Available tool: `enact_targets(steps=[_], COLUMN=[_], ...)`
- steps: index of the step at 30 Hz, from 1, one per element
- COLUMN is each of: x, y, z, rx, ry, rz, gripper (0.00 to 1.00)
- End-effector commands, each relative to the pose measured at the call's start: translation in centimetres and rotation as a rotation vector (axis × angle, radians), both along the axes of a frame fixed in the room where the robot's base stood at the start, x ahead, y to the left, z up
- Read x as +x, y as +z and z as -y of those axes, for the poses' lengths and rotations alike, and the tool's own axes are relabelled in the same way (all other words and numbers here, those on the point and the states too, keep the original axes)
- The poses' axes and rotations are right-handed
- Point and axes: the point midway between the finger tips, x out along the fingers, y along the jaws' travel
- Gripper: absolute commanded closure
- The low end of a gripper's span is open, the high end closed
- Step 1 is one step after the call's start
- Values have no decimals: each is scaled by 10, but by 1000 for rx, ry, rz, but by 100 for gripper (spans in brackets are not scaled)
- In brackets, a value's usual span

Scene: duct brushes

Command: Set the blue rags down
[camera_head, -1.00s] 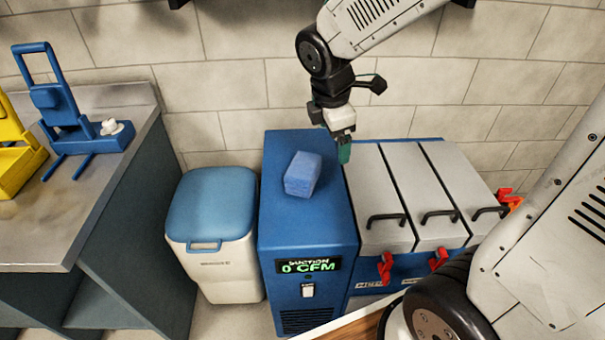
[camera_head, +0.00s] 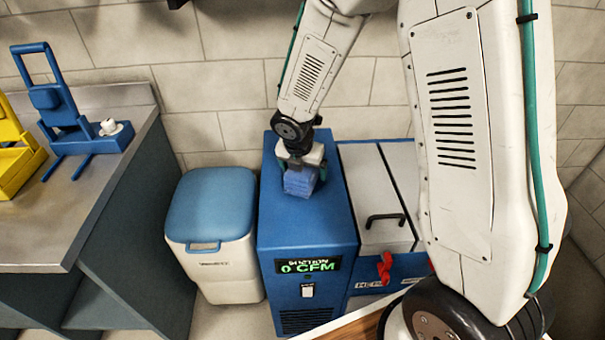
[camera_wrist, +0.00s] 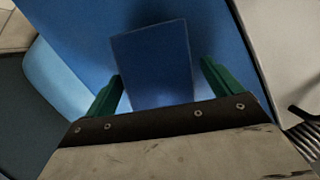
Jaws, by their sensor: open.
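The blue rags (camera_head: 299,182) form a folded block on top of the blue suction unit (camera_head: 318,232), whose display reads 0 CFM. My gripper (camera_head: 302,178) is over the rags, pointing down. In the wrist view the rags (camera_wrist: 153,66) lie between the two green fingers of my gripper (camera_wrist: 162,88), one to each side. The fingers are open, with a visible gap at the right finger. Whether the left finger touches the rags is hard to tell. My gripper hides the upper part of the rags in the head view.
A white bin with a blue lid (camera_head: 211,208) stands left of the unit. Grey lidded boxes (camera_head: 371,190) with black handles and a red clip (camera_head: 384,268) stand at its right. A steel counter (camera_head: 100,205) at the left holds a blue stand (camera_head: 75,125).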

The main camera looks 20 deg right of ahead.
Motion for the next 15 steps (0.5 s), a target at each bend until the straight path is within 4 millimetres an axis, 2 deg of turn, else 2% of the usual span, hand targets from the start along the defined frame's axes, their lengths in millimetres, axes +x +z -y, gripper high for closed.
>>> enact_targets(steps=[4, 15], x=[3, 3], y=[-11, -12], z=[2, 2], rx=[0, 0], ry=[-1, -1], rz=[0, 2], gripper=[9, 9])
